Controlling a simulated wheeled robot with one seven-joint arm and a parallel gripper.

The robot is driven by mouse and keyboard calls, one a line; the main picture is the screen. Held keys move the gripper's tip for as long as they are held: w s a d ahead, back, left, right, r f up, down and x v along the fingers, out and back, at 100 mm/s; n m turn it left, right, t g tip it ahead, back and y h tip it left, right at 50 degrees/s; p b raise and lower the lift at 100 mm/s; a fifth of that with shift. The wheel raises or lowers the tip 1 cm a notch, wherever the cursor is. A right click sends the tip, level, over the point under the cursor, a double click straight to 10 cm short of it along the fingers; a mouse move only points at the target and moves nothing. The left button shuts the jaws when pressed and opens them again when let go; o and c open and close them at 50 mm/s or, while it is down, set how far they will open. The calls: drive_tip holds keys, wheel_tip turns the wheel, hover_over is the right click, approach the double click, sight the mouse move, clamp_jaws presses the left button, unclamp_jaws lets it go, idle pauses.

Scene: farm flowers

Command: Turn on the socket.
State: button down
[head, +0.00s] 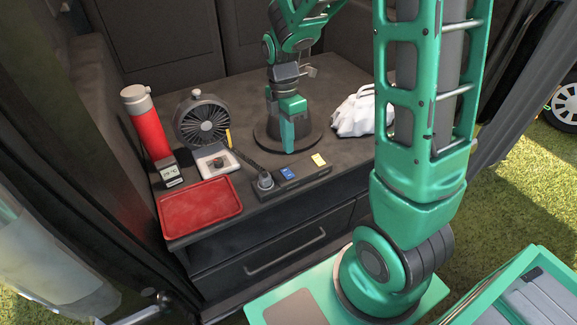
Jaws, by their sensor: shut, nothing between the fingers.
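The socket is a dark power strip (296,184) lying near the front edge of the dark table. A round grey plug (265,181) with a dark cable sits at its left end. A blue switch (288,173) is on its middle and a yellow piece (319,160) is at its right end. My gripper (290,150) is shut and empty, with its green fingers pointing down. In the picture its tips appear just behind the strip, above the blue switch. I cannot tell their height or whether they touch anything.
A red tray (200,208), a small display (171,172), a white box (216,161), a red flask (148,124) and a fan (203,121) stand left. A dark round object (267,130) is partly hidden behind my gripper. A crumpled white bag (354,113) lies right. A drawer (280,247) is below.

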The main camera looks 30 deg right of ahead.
sight(288, 173)
drive_tip(key=f, duration=0.6)
drive_tip(key=s+f, duration=0.1)
drive_tip(key=f, duration=0.2)
drive_tip(key=shift+s+f, duration=0.1)
drive_tip(key=shift+f, duration=0.05)
idle(0.4)
drive_tip(key=shift+w+r, duration=0.25)
drive_tip(key=shift+w, duration=0.5)
wheel_tip(288, 173, up, 14)
drive_tip(key=s, duration=0.1)
drive_tip(key=shift+s, duration=0.3)
